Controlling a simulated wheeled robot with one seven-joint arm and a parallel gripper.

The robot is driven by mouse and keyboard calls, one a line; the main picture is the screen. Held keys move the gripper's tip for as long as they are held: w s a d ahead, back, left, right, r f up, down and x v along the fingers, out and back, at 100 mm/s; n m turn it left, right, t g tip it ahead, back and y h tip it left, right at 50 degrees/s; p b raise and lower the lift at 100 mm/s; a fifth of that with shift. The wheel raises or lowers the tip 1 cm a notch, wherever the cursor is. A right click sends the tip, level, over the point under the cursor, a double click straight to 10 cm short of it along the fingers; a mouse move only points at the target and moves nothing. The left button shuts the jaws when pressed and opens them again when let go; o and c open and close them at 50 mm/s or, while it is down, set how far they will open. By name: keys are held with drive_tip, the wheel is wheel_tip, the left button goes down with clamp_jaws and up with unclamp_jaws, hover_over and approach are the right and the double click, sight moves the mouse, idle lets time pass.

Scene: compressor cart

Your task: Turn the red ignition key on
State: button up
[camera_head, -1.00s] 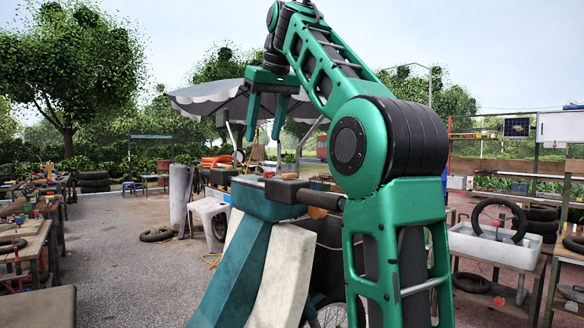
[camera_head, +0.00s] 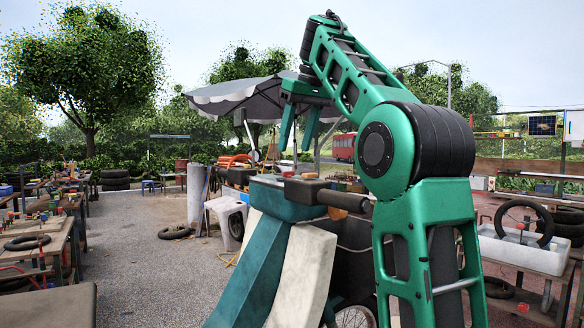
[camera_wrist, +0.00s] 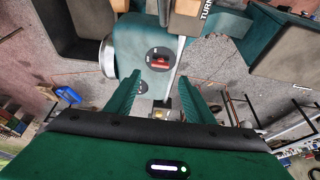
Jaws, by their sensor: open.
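The red ignition key (camera_wrist: 160,57) sits in a dark round switch on a teal panel (camera_wrist: 130,40) in the wrist view. Small white markings are beside it, too small to read. My gripper (camera_wrist: 160,82) is open, its two green fingers apart with nothing between them. The key appears just beyond the fingertips, between them in the picture, and no contact shows. In the head view my gripper (camera_head: 295,148) hangs fingers down above the teal and cream cart (camera_head: 245,270). The key cannot be made out there.
A block lettered "TURN" (camera_wrist: 205,12) and a light cylinder (camera_wrist: 107,58) flank the panel. Workbenches (camera_head: 40,245) stand left, and a white tub (camera_head: 520,250) right. Paved ground at left is mostly open.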

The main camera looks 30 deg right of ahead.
sight(290, 177)
drive_tip(key=x, duration=0.6)
drive_tip(key=shift+w+f, duration=0.25)
drive_tip(key=shift+f, duration=0.05)
